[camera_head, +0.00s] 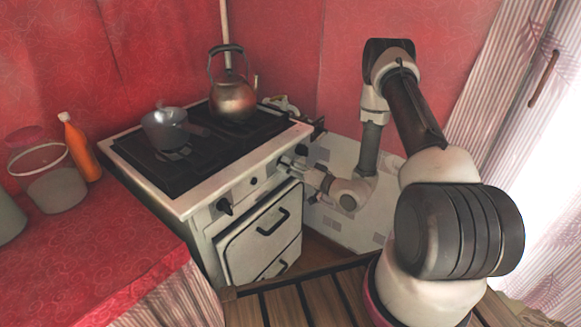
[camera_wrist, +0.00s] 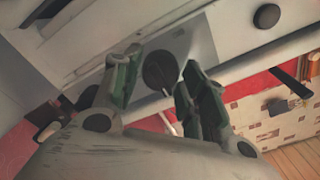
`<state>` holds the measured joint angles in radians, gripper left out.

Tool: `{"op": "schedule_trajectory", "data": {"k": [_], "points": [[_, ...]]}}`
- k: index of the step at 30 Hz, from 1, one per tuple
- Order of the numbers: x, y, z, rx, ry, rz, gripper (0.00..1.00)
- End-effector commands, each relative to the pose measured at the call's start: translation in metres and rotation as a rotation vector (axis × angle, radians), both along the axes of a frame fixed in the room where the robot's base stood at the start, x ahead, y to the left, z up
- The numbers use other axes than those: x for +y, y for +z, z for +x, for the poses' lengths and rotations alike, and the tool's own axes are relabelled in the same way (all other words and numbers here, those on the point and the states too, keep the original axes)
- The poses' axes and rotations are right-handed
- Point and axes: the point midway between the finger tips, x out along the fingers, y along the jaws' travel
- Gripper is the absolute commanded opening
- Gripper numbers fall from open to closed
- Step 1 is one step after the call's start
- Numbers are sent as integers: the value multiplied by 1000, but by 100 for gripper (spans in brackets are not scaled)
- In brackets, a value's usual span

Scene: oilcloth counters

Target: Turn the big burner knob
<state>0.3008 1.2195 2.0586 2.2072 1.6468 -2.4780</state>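The stove (camera_head: 170,205) is white with a black top, and dark knobs sit on its front panel. In the head view my gripper (camera_head: 294,165) is at the right end of this panel and hides part of it. In the wrist view a round dark knob (camera_wrist: 160,69) on a grey plate shows between the two fingers of my gripper (camera_wrist: 162,88). The fingers are apart, one on each side of the knob in the picture. I cannot tell whether they touch it. Another dark knob (camera_head: 224,207) is at the panel's left end.
A small dark button (camera_head: 253,181) is mid-panel; a round black one shows in the wrist view (camera_wrist: 266,16). A kettle (camera_head: 232,99) and a grey pan (camera_head: 163,130) stand on the stove. An oven handle (camera_head: 272,222) juts out below. A red counter (camera_head: 95,245) lies left.

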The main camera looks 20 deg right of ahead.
Motion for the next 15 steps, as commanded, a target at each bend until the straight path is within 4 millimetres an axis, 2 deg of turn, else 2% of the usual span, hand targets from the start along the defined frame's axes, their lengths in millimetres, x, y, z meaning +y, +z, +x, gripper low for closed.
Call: {"op": "schedule_trajectory", "data": {"k": [11,15], "points": [[-1,1,0,-5,-1,1,57],[-10,1,-10,-2,-5,0,57]]}}
